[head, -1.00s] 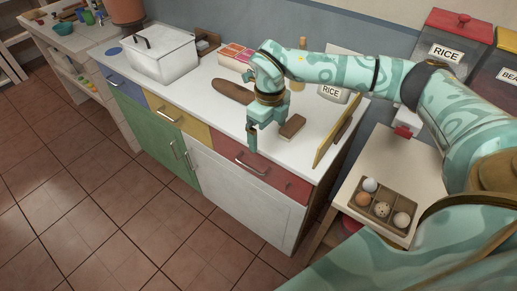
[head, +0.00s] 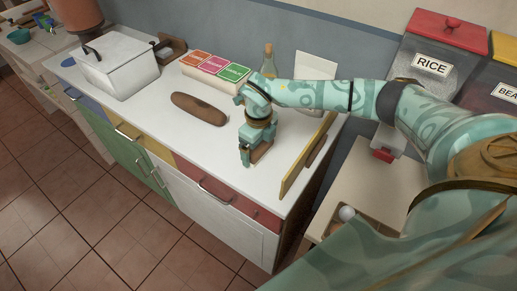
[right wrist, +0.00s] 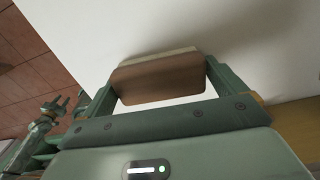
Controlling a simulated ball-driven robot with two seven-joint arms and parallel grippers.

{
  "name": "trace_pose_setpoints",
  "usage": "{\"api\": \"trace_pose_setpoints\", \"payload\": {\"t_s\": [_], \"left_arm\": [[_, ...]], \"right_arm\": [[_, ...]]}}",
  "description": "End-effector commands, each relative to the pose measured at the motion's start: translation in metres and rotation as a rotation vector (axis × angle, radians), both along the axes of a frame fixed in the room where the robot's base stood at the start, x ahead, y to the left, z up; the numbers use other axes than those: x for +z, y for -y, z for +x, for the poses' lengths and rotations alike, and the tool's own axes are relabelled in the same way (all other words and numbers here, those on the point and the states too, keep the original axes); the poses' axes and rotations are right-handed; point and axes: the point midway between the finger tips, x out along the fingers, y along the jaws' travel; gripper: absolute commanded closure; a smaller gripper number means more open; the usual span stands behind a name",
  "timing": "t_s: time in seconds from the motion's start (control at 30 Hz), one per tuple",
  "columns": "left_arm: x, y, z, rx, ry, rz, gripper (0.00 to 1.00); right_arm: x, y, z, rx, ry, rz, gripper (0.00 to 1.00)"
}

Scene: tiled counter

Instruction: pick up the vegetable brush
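The vegetable brush, a brown block with a pale bristle edge, shows in the right wrist view (right wrist: 160,80) between the fingers of my right gripper (right wrist: 160,82). In the head view the brush (head: 262,152) is on the white counter, partly hidden by the right gripper (head: 256,150). The right gripper points down with its fingers wide apart at the two ends of the brush; I cannot tell if they touch it. Small green parts of my own, seemingly the left gripper (right wrist: 50,112), show at the lower left of the right wrist view, too small to read.
A brown oblong object (head: 199,108) lies left on the counter (head: 190,145). A yellow-edged board (head: 306,158) stands close right of the gripper.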

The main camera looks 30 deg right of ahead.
Motion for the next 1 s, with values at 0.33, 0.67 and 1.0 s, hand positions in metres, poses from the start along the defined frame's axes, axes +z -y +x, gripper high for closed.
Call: {"api": "trace_pose_setpoints", "payload": {"t_s": [0.33,0.67,1.0], "left_arm": [[0.000,0.002,0.003,0.000,0.005,-0.003,0.64],[0.008,0.006,0.006,-0.002,0.012,-0.008,0.64],[0.025,0.006,0.010,-0.002,0.021,-0.008,0.64]], "right_arm": [[0.001,0.000,0.000,0.000,0.000,0.000,0.33],[0.031,0.000,0.001,0.001,0.005,0.001,0.33],[0.103,-0.057,-0.043,0.008,0.002,0.002,0.33]]}}
